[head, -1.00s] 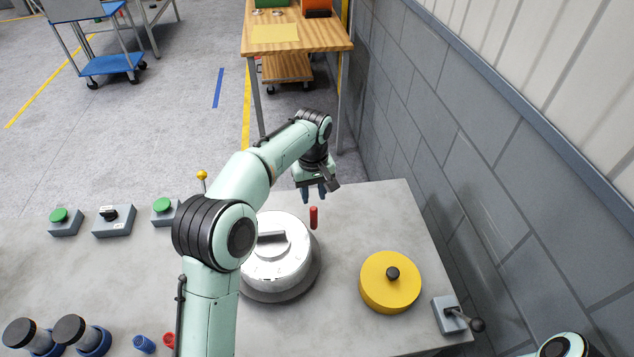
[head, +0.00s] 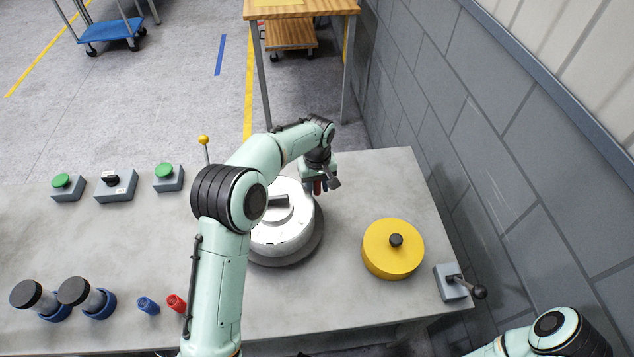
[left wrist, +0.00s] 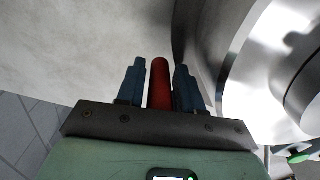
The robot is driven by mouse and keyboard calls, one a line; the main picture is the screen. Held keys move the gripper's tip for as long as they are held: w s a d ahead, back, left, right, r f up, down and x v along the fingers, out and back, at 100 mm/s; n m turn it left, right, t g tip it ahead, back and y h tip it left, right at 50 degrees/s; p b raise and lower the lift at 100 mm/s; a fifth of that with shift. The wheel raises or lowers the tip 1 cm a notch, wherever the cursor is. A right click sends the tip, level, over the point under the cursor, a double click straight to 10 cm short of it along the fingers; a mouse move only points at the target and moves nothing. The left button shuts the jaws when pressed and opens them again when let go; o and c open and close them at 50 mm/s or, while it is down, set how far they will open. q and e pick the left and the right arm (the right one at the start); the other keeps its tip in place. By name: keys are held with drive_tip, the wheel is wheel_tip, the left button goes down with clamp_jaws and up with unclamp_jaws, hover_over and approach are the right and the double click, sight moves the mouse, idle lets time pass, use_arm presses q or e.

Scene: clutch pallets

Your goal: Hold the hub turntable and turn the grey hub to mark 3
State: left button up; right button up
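The grey hub (head: 278,238) is a round pale metal drum with a raised bar (head: 279,201) on top. It sits on a darker round turntable (head: 314,242); my left arm covers part of its left side. A red upright peg (left wrist: 160,84) stands by the turntable's far right edge. My left gripper (head: 319,189) is lowered at this peg. In the left wrist view, its two blue fingers (left wrist: 159,82) stand either side of the peg, with thin gaps, so it looks open around it. My right gripper is out of view. I cannot make out the marks.
A yellow round drum with a black knob (head: 392,255) and a lever box (head: 452,283) stand to the right. Green-button boxes (head: 168,178) and a yellow-tipped stick (head: 204,141) are at the back left. Blue (head: 148,306) and red (head: 176,303) small parts lie in front. A wall borders the right.

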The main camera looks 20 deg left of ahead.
use_arm(q)
clamp_jaws()
drive_tip(key=shift+r, duration=0.1)
idle(1.2)
